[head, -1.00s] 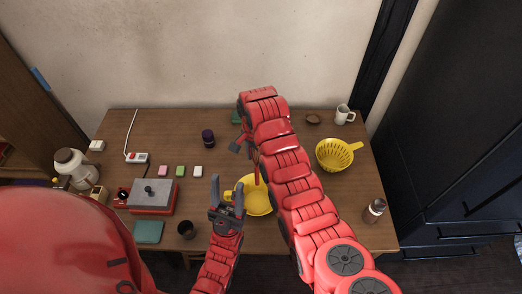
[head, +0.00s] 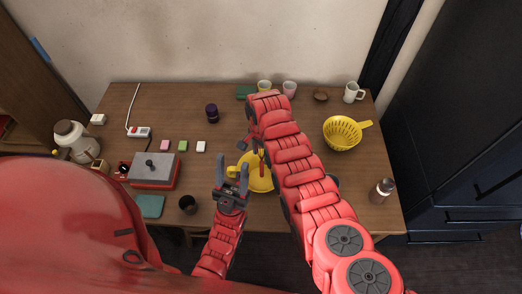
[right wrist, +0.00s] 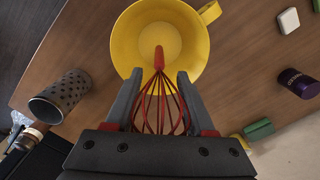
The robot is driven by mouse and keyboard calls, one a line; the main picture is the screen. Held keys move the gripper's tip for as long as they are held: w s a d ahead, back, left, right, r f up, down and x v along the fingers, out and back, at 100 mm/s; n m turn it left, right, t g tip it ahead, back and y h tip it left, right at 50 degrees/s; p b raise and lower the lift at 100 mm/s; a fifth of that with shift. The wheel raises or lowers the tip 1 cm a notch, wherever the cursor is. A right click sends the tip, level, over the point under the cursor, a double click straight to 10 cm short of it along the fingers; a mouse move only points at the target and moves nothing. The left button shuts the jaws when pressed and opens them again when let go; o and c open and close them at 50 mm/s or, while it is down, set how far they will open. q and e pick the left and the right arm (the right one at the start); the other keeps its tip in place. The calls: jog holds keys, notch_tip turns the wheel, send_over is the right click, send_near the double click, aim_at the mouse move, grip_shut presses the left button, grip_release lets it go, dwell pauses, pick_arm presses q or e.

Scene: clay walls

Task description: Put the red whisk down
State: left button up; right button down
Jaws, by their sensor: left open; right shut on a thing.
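The red whisk (right wrist: 158,108) is between the fingers of my right gripper (right wrist: 159,76), which is shut on its wire end. Its handle points away from the gripper, over the inside of the yellow bowl (right wrist: 126,38). I cannot tell whether the handle touches the bowl. In the head view, a bit of the whisk (head: 262,158) shows above the bowl (head: 260,183), beside my right arm, which hides part of the bowl. My left gripper (head: 232,172) is open and empty, just left of the bowl.
A yellow colander (head: 343,145) and flask (head: 381,191) stand right. A dark cup (head: 188,204) and red-grey appliance (head: 153,170) are left. A purple jar (head: 212,113) and small blocks lie behind. A perforated dark cup (right wrist: 60,96) shows in the wrist view.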

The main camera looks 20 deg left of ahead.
jog(key=shift+f, duration=0.4)
jog(key=shift+c, duration=0.8)
grip_release()
jog(key=shift+b, duration=0.3)
